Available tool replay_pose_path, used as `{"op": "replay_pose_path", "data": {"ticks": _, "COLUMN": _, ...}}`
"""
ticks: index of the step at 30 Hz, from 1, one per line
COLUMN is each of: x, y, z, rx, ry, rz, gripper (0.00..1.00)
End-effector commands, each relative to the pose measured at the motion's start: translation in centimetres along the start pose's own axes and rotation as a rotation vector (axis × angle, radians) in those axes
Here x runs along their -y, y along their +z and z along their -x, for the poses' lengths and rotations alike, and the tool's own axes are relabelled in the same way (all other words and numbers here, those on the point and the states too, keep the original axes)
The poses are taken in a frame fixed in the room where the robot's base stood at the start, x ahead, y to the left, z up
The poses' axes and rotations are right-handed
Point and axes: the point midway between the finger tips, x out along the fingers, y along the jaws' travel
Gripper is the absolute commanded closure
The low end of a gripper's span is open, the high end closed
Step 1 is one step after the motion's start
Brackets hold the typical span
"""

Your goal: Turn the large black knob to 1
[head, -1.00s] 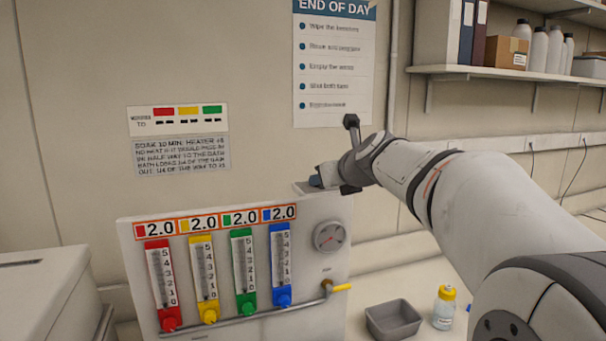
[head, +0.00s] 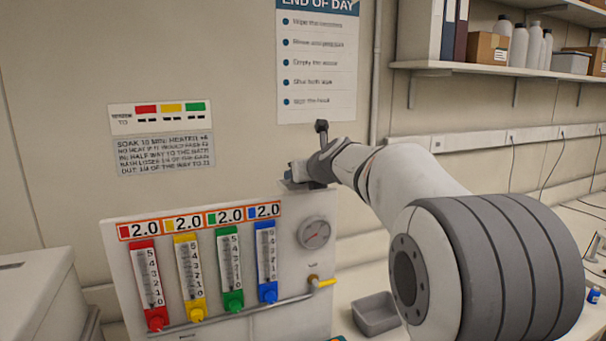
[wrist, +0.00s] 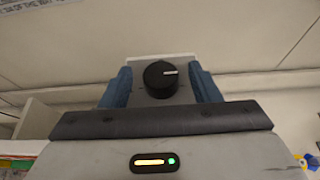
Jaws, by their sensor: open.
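A round black knob (wrist: 161,79) with a white pointer line shows in the wrist view, on a small pale plate or box (wrist: 150,62). Its pointer faces right in that view. My gripper (wrist: 163,86) is open, with one blue finger on each side of the knob and a visible gap on both sides. In the head view my gripper (head: 298,172) is above the top right of the flowmeter panel (head: 200,215). The knob is hidden there behind my gripper. Any numbers around the knob are too small to read.
The panel carries red, yellow, green and blue flowmeters (head: 233,262), a gauge (head: 314,232) and a yellow-handled valve (head: 327,282). A grey tray (head: 376,314) sits on the bench to the right. A shelf (head: 480,68) with bottles and boxes hangs at upper right.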

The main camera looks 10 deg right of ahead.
Motion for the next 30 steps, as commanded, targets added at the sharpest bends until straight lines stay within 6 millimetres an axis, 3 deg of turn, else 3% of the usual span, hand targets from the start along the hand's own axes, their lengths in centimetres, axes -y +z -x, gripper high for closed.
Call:
{"op": "replay_pose_path", "data": {"ticks": 17, "x": 0.09, "y": -0.03, "z": 0.05, "rx": -0.001, "ry": -0.001, "rz": 0.000, "gripper": 0.88}}
{"op": "replay_pose_path", "data": {"ticks": 30, "x": 0.49, "y": -0.35, "z": -0.09, "rx": 0.000, "ry": 0.095, "rz": 0.038, "gripper": 0.88}}
